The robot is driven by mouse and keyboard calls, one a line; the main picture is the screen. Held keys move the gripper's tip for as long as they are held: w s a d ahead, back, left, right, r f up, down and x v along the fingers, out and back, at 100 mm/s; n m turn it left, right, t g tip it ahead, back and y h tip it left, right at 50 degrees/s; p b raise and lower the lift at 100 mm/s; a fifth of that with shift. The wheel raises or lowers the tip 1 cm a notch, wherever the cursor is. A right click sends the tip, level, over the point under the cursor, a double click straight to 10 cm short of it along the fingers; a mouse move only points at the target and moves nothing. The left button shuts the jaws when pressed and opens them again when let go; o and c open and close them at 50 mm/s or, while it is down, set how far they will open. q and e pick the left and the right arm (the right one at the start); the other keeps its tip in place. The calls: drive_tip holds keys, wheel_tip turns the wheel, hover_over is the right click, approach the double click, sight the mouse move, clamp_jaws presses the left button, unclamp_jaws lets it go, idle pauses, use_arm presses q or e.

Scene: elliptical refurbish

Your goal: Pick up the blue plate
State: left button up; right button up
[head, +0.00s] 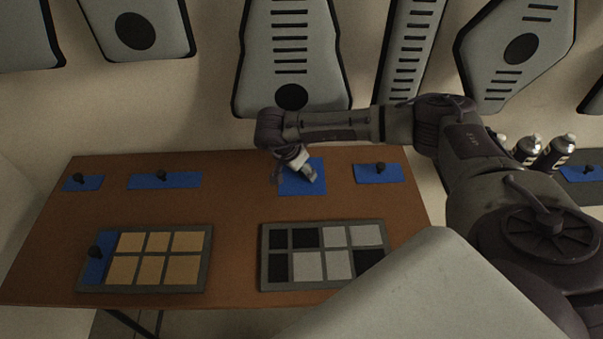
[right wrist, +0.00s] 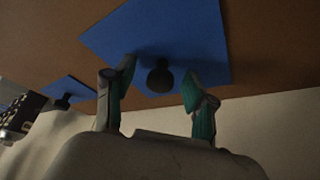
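A square blue plate (head: 293,188) lies on the brown table near its back edge. My right gripper (head: 309,176) is over it and hides part of it. In the right wrist view the plate (right wrist: 180,32) has a round black knob (right wrist: 160,77). My right gripper (right wrist: 158,84) is open, its two fingers apart on either side of the knob. I see no contact with the knob. Other blue plates with black knobs are on the table: a long one (head: 143,181), a small one at the left (head: 70,184) and one at the right (head: 390,175). My left gripper is not in view.
Another tray (head: 265,250) holds black and light grey tiles. Dark bottles (head: 559,153) stand at the right, beside another blue piece (head: 580,172). The middle of the table (head: 230,215) is clear.

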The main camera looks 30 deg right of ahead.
drive_tip(key=c, duration=0.9)
drive_tip(key=shift+c, duration=0.2)
drive_tip(key=shift+r, duration=0.2)
